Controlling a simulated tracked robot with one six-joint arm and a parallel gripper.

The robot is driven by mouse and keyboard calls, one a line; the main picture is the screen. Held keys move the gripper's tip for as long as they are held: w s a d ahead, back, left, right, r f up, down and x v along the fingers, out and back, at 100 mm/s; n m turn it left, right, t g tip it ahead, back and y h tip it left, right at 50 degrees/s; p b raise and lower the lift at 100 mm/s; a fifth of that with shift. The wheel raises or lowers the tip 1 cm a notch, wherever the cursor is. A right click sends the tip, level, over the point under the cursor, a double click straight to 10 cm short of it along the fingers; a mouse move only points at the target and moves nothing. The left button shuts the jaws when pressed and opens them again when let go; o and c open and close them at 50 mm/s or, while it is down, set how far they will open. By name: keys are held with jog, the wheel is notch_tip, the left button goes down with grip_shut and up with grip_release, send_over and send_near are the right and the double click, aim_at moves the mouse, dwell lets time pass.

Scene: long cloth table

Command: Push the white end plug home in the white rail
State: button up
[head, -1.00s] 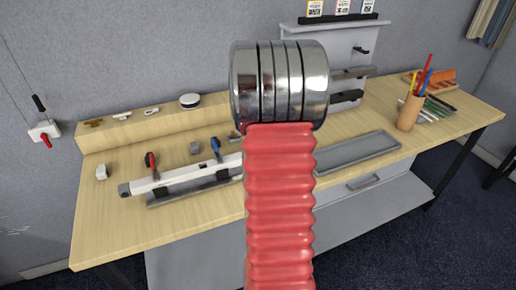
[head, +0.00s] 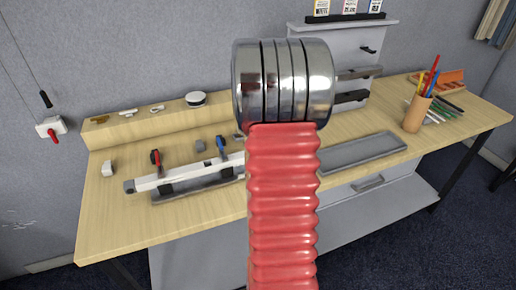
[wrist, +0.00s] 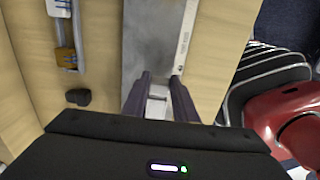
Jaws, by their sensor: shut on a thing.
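My gripper (wrist: 160,98) is in the wrist view, its two dark fingers shut on a small white piece, the white end plug (wrist: 156,101). The gripper's body hides the near part of the plug. The white rail (wrist: 183,42), with small print, runs away from me just beyond and right of the fingertips; I cannot tell whether plug and rail touch. In the head view the rail (head: 165,182) lies at the left of the bench, held by a red clamp (head: 156,160) and a blue clamp (head: 222,147). My red arm hides its right end, and my gripper.
A white block (head: 108,168) stands left of the rail. A raised ledge (head: 170,120) with small parts runs along the back. A grey tray (head: 360,152) and a pencil cup (head: 416,112) are at the right.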

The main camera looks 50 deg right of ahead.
jog(key=shift+w+a, duration=0.15)
jog(key=shift+a, duration=0.1)
jog(key=o, duration=1.1)
notch_tip(320, 180, up, 14)
jog(key=shift+f, duration=0.15)
dwell(1.0)
